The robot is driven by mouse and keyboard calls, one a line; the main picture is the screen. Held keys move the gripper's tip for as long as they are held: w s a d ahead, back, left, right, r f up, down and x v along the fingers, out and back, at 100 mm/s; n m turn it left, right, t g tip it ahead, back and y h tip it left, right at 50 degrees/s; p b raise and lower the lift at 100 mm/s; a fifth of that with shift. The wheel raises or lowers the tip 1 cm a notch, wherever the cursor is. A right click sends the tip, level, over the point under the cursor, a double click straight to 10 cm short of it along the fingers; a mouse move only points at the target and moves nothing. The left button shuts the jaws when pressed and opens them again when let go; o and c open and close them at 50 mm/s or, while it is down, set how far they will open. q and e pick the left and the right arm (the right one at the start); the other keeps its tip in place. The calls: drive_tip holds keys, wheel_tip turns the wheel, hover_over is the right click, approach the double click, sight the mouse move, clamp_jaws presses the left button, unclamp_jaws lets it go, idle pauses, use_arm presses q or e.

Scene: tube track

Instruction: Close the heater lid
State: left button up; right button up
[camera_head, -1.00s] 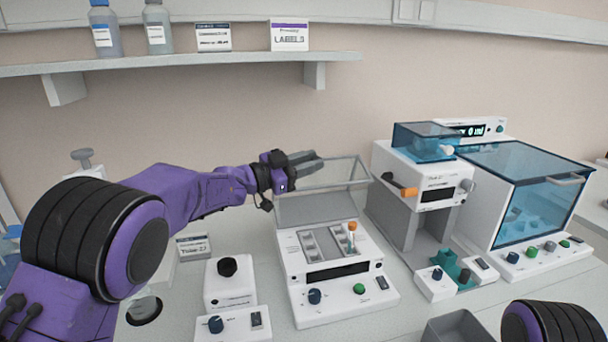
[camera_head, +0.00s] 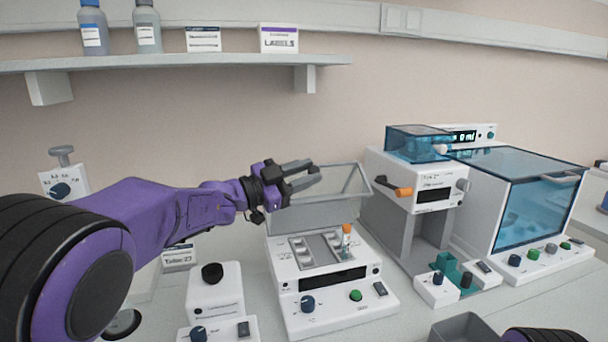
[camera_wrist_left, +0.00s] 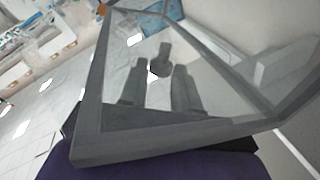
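The heater (camera_head: 325,290) is a white box with a dark display, a blue knob and a green button. Its clear, grey-framed lid (camera_head: 318,215) stands raised at the back. An orange-capped tube (camera_head: 346,238) stands in the grey block on top. My left gripper (camera_head: 314,174) is at the lid's upper left edge, its two fingers apart with nothing visible between them. In the left wrist view the lid frame (camera_wrist_left: 150,140) crosses close to the camera, and the fingers (camera_wrist_left: 160,90) show through the clear pane. Contact with the lid cannot be told. My right gripper is out of view.
A small box with a black knob (camera_head: 213,275) stands left of the heater. A grey bin (camera_head: 466,328) is at the front. A shelf (camera_head: 180,62) hangs above.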

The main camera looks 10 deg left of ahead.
use_arm(q)
drive_tip(key=shift+o, duration=1.2)
drive_tip(key=shift+s+a+f, duration=0.1)
drive_tip(key=shift+s+a, duration=0.1)
drive_tip(key=shift+a, duration=0.1)
drive_tip(key=b+v, duration=0.3)
drive_tip(key=v, duration=0.7)
